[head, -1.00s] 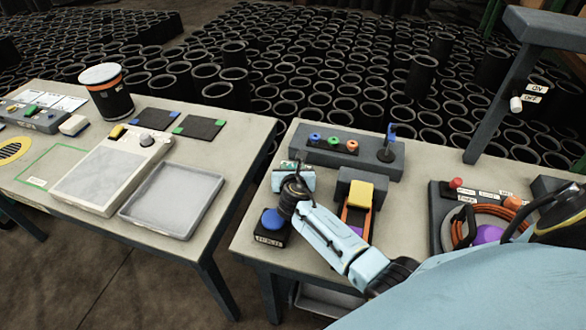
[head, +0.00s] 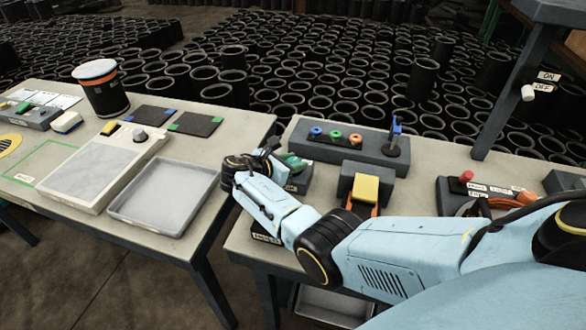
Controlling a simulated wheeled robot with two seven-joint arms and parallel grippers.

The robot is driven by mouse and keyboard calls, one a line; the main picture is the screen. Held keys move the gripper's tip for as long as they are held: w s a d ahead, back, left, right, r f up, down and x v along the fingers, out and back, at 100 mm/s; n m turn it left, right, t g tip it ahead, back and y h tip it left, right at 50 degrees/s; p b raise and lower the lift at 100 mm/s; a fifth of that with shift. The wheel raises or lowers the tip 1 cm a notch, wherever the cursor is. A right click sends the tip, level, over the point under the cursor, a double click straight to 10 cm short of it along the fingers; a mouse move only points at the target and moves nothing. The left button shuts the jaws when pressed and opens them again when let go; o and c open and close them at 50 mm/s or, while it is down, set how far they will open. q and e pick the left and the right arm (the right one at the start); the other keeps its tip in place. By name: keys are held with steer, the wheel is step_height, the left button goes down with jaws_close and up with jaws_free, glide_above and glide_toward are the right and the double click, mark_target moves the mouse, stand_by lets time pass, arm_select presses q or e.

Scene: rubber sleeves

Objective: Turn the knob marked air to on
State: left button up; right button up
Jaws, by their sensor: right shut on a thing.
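A small dark box (head: 301,180) stands near the left edge of the right table, with a green knob-like part (head: 293,161) on top. I take this for the air knob, but no air marking is readable on it. My right gripper (head: 279,152) reaches in from the right and is shut at the green part, which it partly hides along with the box. A white switch (head: 528,92) on a grey post sits beside ON and OFF labels, nearer OFF. My left gripper is not in view.
A grey block with coloured rings (head: 340,139) lies behind. A yellow-topped dark holder (head: 366,189) stands right of the box. A grey tray (head: 185,165) lies on the left table, across a gap. A red-knobbed panel (head: 465,177) is at the right.

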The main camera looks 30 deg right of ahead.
steer(key=shift+f+m+g+b, duration=0.1)
steer(key=shift+m+g+b, duration=0.75)
steer(key=shift+g, duration=0.15)
steer(key=o, duration=1)
steer(key=shift+a, duration=0.1)
steer(key=v, duration=1.3)
steer(key=shift+a, duration=0.1)
